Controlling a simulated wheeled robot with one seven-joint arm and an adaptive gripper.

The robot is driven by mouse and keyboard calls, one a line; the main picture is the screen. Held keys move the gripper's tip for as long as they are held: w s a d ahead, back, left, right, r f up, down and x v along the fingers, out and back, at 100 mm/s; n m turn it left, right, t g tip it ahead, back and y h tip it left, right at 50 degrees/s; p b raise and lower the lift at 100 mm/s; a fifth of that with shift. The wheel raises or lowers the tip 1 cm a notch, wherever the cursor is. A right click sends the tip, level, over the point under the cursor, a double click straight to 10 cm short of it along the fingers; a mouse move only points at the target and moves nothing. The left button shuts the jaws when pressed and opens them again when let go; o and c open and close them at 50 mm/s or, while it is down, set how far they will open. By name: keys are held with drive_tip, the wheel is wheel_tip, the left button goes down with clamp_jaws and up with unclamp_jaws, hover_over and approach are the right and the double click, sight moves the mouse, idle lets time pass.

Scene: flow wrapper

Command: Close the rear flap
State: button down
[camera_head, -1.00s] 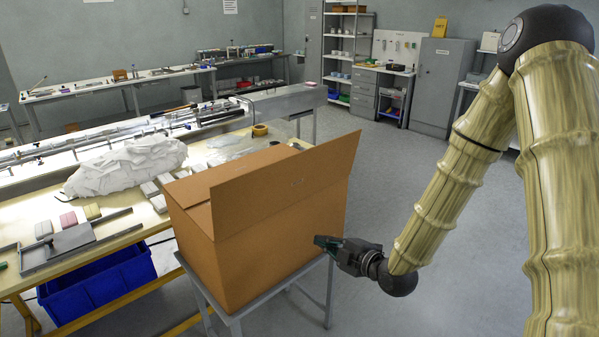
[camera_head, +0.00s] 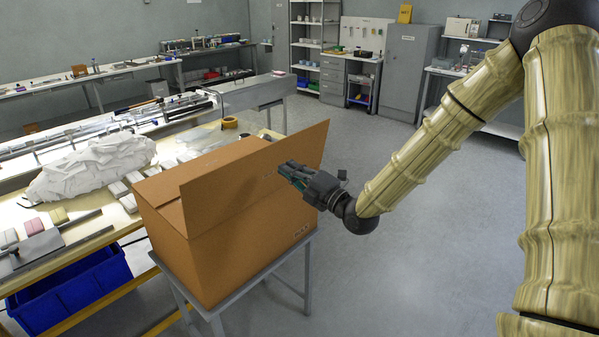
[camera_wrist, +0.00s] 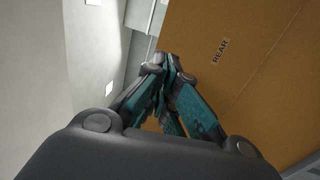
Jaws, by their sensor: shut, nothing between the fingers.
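A brown cardboard box (camera_head: 222,268) stands on a small grey metal stand. Its rear flap (camera_head: 240,180) stands up, tilted outward along the side nearest my arm. Other top flaps (camera_head: 160,190) lie low behind it, partly hidden. My gripper (camera_head: 284,168) is shut and empty, in front of the rear flap's outer face near its right half. Whether the fingertips touch it I cannot tell. In the wrist view the shut fingers (camera_wrist: 165,75) point toward the brown cardboard (camera_wrist: 245,85), which bears a "REAR" label (camera_wrist: 220,51).
A workbench (camera_head: 95,240) with a white crumpled bag (camera_head: 90,168) and small packs lies left of the box. A blue bin (camera_head: 70,290) sits under it. The stand (camera_head: 262,277) carries the box. Open grey floor (camera_head: 420,250) lies to the right.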

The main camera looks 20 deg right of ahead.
sight(263, 151)
drive_tip(key=p+x, duration=0.3)
drive_tip(key=x, duration=0.5)
drive_tip(key=shift+w, duration=0.1)
idle(0.3)
